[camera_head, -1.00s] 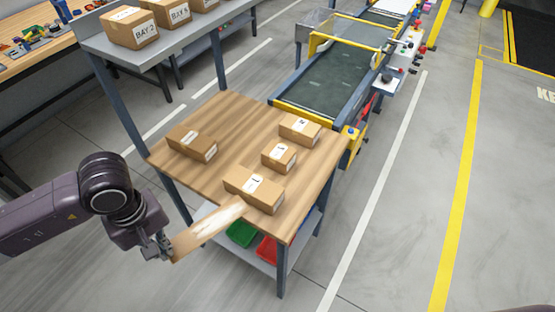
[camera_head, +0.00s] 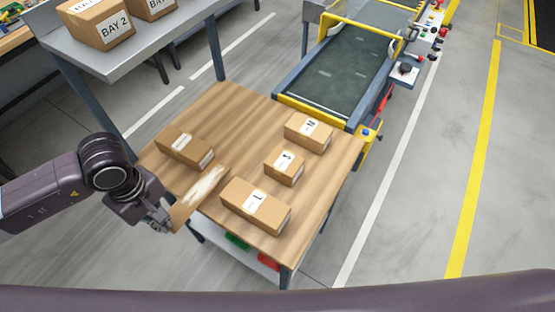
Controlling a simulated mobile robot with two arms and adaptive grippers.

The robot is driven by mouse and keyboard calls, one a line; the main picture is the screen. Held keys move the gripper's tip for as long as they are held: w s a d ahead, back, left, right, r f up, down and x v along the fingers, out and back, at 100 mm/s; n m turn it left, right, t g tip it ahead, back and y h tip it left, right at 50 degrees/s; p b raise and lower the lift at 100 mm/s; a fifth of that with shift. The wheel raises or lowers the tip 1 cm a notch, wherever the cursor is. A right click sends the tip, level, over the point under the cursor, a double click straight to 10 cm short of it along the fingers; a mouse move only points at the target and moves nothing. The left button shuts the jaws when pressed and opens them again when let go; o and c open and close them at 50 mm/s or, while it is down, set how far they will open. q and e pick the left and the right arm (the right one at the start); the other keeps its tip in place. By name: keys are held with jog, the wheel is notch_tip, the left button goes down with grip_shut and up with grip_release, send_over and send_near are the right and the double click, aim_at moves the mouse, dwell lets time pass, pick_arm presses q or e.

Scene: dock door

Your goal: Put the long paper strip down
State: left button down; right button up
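The long paper strip (camera_head: 204,189) is brown with a pale, torn-looking middle. My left gripper (camera_head: 167,217) is shut on its near end, just off the table's left edge. The strip slants up and right over the wooden table (camera_head: 226,110), between the box at the left and the box labelled 1. I cannot tell whether its far end touches the tabletop. My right gripper is out of view.
On the table are a box (camera_head: 186,147) at the left, a box labelled 1 (camera_head: 255,207) in front, and two smaller boxes, one in the middle (camera_head: 284,168) and one behind (camera_head: 308,132). A conveyor (camera_head: 345,70) adjoins the back. A grey shelf (camera_head: 135,58) holds boxes.

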aim_at(214, 175)
pick_arm(q)
jog(key=shift+w+d+f+p, duration=0.15)
jog(key=shift+w+d+p, duration=0.3)
jog(key=shift+w+d, duration=0.1)
jog(key=w+d+p, duration=0.1)
jog(key=w, duration=0.1)
jog(key=w+d, duration=0.2)
jog(key=w+d+p, duration=0.1)
jog(key=w, duration=0.1)
jog(key=shift+w+d+p, duration=0.25)
jog(key=shift+w+p, duration=0.05)
jog(key=shift+p, duration=0.05)
jog(key=w+d, duration=0.1)
jog(key=w, duration=0.1)
jog(key=w+d+p, duration=0.1)
jog(key=w+d, duration=0.1)
jog(key=w, duration=0.1)
jog(key=shift+w+d+f+p, duration=0.1)
jog(key=shift+w+d+p, duration=0.2)
jog(key=shift+p, duration=0.1)
jog(key=shift+w+d, duration=0.45)
jog(key=shift+w, duration=0.3)
notch_tip(214, 175, down, 3)
jog(key=shift+s+f+p, duration=0.1)
jog(key=shift+f+p, duration=0.05)
jog(key=shift+p, duration=0.9)
jog(key=shift+f, duration=0.2)
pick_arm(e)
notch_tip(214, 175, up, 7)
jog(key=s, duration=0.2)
